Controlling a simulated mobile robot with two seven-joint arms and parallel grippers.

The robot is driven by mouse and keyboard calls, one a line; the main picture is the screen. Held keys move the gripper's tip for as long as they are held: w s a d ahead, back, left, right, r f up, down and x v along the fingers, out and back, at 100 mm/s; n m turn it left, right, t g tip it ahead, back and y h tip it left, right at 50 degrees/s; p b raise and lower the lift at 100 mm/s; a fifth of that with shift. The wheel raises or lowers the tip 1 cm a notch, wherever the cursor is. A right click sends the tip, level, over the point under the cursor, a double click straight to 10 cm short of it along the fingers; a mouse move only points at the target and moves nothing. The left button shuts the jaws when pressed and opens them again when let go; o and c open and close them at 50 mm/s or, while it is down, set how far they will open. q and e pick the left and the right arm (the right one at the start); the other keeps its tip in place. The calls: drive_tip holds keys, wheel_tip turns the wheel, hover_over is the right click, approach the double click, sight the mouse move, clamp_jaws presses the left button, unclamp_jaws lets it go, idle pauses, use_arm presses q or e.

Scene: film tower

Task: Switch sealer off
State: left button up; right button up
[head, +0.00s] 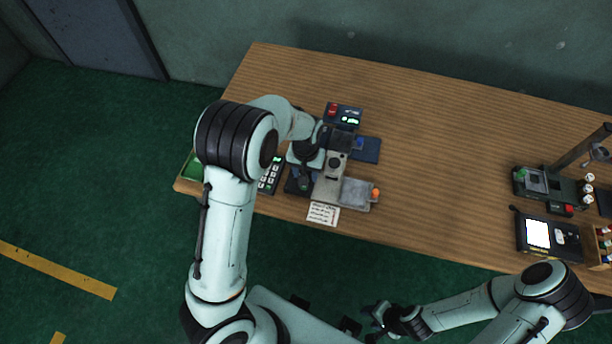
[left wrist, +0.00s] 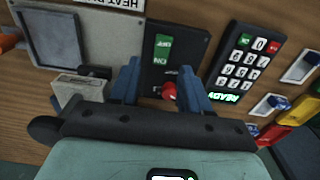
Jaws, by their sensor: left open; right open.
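The sealer (head: 331,185) is a grey machine near the table's front edge, with a flat plate (head: 357,194) and an orange knob (head: 376,193). In the left wrist view a black switch panel (left wrist: 192,40) has a green label (left wrist: 164,42) reading OFF and ON, and a red round part (left wrist: 169,91) below it. My left gripper (left wrist: 160,70) is open, its blue fingers on either side of the red part, with nothing held. Contact and the switch position cannot be told. In the head view the left gripper (head: 304,182) hides most of the panel. My right gripper (head: 380,322) is open and empty, in front of the table.
A keypad (left wrist: 243,62) with a green READY display is beside the panel. A box with a red button (head: 342,114) stands behind the sealer. A white printed card (head: 323,213) lies at the front edge. Other devices (head: 549,236) stand at the right; the table's middle is clear.

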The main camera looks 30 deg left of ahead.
use_arm(q)
drive_tip(key=shift+f, duration=1.3)
use_arm(e)
drive_tip(key=shift+s+f, duration=0.1)
use_arm(q)
clamp_jaws()
drive_tip(key=t+b, duration=0.1)
drive_tip(key=b, duration=0.2)
drive_tip(key=shift+s+d+f+t, duration=0.15)
drive_tip(key=shift+s+t, duration=0.1)
drive_tip(key=shift+t, duration=0.15)
drive_tip(key=shift+s+t+y, duration=0.25)
drive_tip(key=shift+t+y, duration=0.05)
drive_tip(key=shift+r+t, duration=0.25)
drive_tip(key=shift+t, duration=0.05)
drive_tip(key=shift+b, duration=0.3)
use_arm(e)
drive_tip(key=s+f, duration=0.1)
drive_tip(key=f, duration=0.2)
drive_tip(key=s+f, duration=0.1)
drive_tip(key=shift+s+f, duration=0.2)
drive_tip(key=shift+s, duration=0.15)
use_arm(q)
drive_tip(key=shift+w, duration=0.1)
